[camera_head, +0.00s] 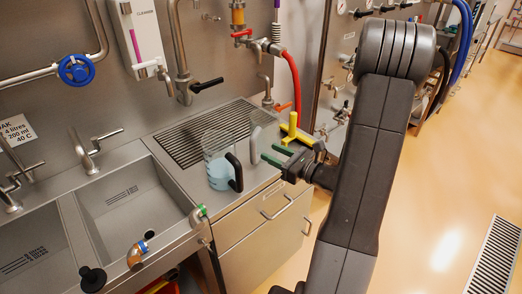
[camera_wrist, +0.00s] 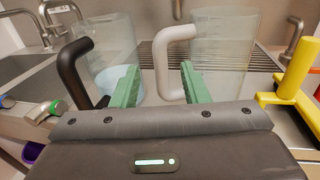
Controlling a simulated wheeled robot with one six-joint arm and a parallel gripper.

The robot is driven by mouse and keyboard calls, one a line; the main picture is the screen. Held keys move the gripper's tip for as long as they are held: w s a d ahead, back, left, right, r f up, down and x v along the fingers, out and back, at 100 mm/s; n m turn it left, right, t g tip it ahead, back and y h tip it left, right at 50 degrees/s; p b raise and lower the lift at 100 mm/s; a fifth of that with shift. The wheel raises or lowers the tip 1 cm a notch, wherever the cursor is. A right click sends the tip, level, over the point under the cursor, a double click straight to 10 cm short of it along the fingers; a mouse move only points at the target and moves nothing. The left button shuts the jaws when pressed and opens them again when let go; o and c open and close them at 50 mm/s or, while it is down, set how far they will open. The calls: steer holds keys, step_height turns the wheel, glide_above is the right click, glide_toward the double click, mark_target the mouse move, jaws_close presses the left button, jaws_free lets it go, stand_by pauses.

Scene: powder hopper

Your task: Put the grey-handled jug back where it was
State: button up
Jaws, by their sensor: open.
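The grey-handled jug (camera_wrist: 222,45) is clear and looks empty. It stands upright by the ribbed drainer, and its grey handle (camera_head: 255,143) faces my gripper. My gripper (camera_head: 268,153) is open, with green fingers, just short of that handle. In the wrist view the handle (camera_wrist: 161,68) shows between the two fingers (camera_wrist: 158,85), nearer the middle than either one; I cannot tell whether it is within the jaws. A black-handled jug (camera_head: 217,172) with pale blue liquid stands left of the gripper, and its black handle (camera_wrist: 70,72) is close outside the left finger.
The ribbed drainer (camera_head: 190,148) lies behind the jugs. A yellow T-shaped piece (camera_head: 291,130) stands close to the right of my gripper. Sink basins (camera_head: 120,192) with taps are on the left. A red hose (camera_head: 294,80) hangs behind. Drawers are below the counter's front edge.

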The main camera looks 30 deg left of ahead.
steer(key=shift+s+d, duration=0.2)
steer(key=shift+d, duration=0.6)
steer(key=shift+s+d, duration=0.15)
steer(key=shift+d, duration=0.65)
